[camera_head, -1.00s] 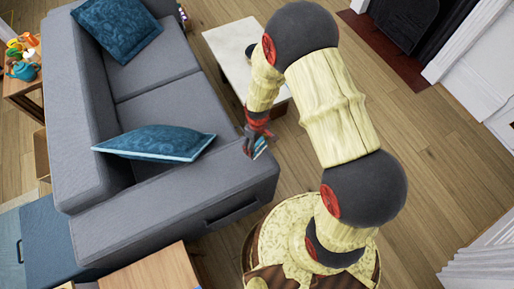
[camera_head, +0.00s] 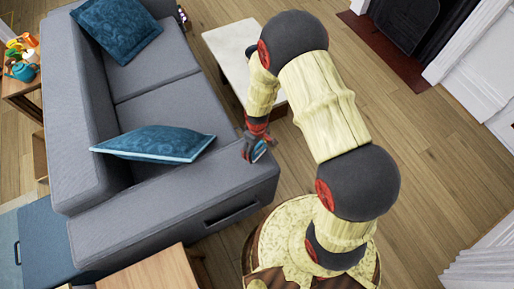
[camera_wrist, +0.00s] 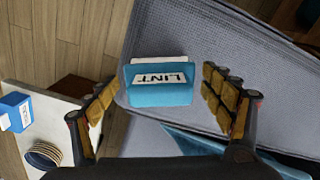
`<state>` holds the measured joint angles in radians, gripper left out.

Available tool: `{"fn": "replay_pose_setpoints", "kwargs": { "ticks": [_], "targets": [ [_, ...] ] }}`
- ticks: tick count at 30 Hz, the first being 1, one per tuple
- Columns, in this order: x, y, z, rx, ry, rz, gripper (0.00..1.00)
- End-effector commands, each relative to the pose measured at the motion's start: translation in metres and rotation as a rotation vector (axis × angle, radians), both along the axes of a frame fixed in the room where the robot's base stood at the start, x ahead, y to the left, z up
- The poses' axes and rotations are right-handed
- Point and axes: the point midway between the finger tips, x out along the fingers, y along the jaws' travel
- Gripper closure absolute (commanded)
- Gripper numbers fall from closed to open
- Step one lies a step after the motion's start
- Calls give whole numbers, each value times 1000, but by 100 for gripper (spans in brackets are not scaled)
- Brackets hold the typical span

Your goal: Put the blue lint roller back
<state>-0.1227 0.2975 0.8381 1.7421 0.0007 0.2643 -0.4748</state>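The blue lint roller (camera_wrist: 158,96), with a white label reading "LINT", lies between the two fingers of my gripper (camera_wrist: 165,100) in the wrist view. The fingers are spread, with a small gap on each side of it. In the head view my gripper (camera_head: 256,151) is at the front end of the grey sofa's armrest (camera_head: 175,208). A bit of the blue lint roller (camera_head: 259,153) shows there. Whether it touches the armrest is hard to tell.
A pale low table (camera_head: 232,52) stands beyond the sofa. In the wrist view its top (camera_wrist: 48,105) holds a blue-and-white box (camera_wrist: 15,112) and a round striped stack (camera_wrist: 44,154). A teal cushion (camera_head: 155,143) lies near the armrest. The floor at right is clear.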

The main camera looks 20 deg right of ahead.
Motion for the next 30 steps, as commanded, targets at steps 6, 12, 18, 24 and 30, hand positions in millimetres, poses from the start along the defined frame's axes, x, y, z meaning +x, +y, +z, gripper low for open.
{"fn": "replay_pose_setpoints", "kwargs": {
  "ticks": [6,12,18,24,30],
  "targets": [
    [0,0,0,0,0,0,12],
    [0,0,2,0,0,0,12],
    [2,0,28,1,-4,0,12],
    [2,0,70,0,-6,0,12],
    [1,0,105,0,-2,0,12]
  ]
}}
